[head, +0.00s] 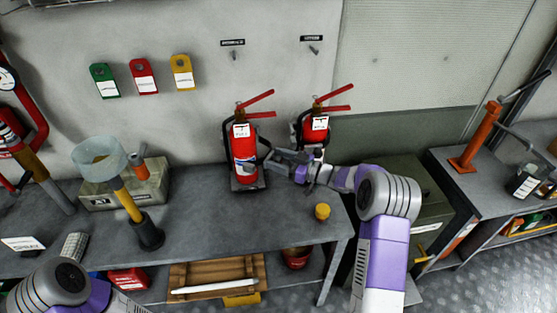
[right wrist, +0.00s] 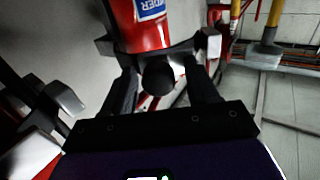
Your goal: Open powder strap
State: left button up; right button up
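A red fire extinguisher (head: 245,158) stands upright on the bench against the wall, with a white tag and red handles. In the right wrist view its red body (right wrist: 150,36) carries a blue label ending in "DER". A dark strap (right wrist: 180,47) crosses the body there, with a round black knob (right wrist: 158,77) at its front. My right gripper (head: 272,158) is at the extinguisher's right side. In the right wrist view its two dark fingers (right wrist: 163,88) are apart, one on each side of the knob, with gaps showing. My left gripper is outside the view.
A second red extinguisher (head: 314,130) stands just behind my right gripper. A yellow cup-like object (head: 322,211) sits near the bench's (head: 220,222) right front. A yellow-handled tool (head: 128,202) with a clear bowl stands at left. The bench middle is clear.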

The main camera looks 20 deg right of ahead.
jog(key=shift+d, duration=0.1)
jog(key=v, duration=0.7)
jog(key=shift+s+p, duration=0.25)
jog(key=shift+p, duration=0.15)
jog(key=shift+d, duration=0.1)
